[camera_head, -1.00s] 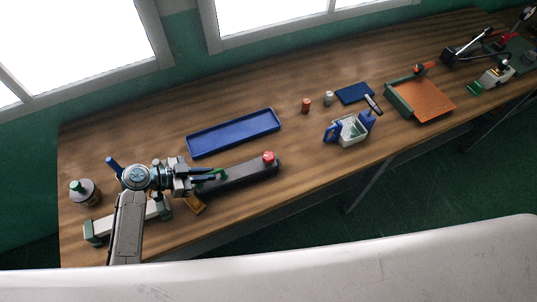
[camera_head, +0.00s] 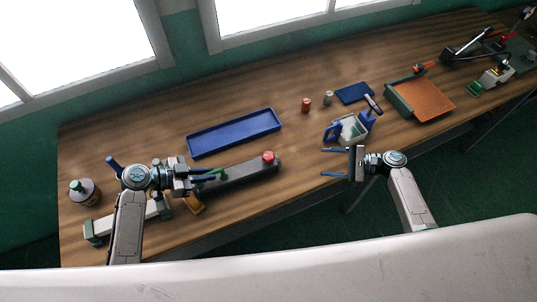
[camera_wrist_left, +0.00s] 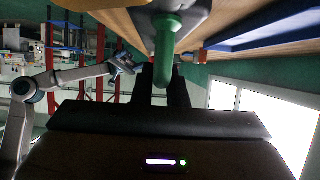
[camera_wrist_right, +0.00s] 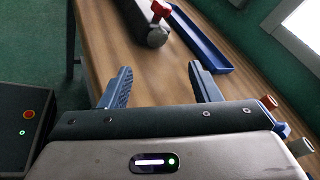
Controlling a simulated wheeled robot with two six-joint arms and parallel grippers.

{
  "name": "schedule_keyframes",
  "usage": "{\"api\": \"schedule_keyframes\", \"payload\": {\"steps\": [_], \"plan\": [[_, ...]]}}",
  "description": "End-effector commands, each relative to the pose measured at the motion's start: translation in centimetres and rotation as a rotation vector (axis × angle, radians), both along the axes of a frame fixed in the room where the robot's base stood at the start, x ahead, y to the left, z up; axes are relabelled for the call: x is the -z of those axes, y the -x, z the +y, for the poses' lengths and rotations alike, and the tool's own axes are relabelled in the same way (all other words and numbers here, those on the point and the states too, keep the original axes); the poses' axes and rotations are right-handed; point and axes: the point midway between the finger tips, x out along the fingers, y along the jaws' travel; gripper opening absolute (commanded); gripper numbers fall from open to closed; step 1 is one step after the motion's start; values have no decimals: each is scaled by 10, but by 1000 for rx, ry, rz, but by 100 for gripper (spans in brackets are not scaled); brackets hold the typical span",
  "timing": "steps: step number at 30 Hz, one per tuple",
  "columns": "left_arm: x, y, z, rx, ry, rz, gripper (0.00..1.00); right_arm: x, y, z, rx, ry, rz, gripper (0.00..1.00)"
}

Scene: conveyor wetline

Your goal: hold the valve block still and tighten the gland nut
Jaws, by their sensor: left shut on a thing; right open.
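A long dark grey block (camera_head: 240,176), which I take to be the valve block, lies along the table's front edge. A red knob (camera_head: 268,156) tops its right end; the right wrist view shows it as a red cross-handle (camera_wrist_right: 160,11). I cannot tell which part is the gland nut. My left gripper (camera_head: 219,174) is at the block's left end, shut on a green bar (camera_wrist_left: 165,43) that joins a grey body in the left wrist view. My right gripper (camera_head: 324,163) is open and empty, right of the red knob and apart from it, fingers pointing left.
A blue tray (camera_head: 235,134) lies behind the block. Orange and grey small cylinders (camera_head: 306,105) stand further back. A dark bottle (camera_head: 84,192) is at far left. Table between block and caddy is clear.

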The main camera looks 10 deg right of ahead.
Motion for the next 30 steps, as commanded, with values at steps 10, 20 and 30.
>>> {"api": "schedule_keyframes", "payload": {"steps": [10, 20, 30], "plan": [[-1, 0, 0, 0, 1, -2, 0, -13, -10, 69, 3, -279, 429, 57], [-1, 0, 0, 0, 1, -2, 0, -15, -16, 105, -3, -311, 482, 57], [-1, 0, 0, 0, 1, -2, 0, -15, -31, 169, -2, -310, 481, 57]]}}
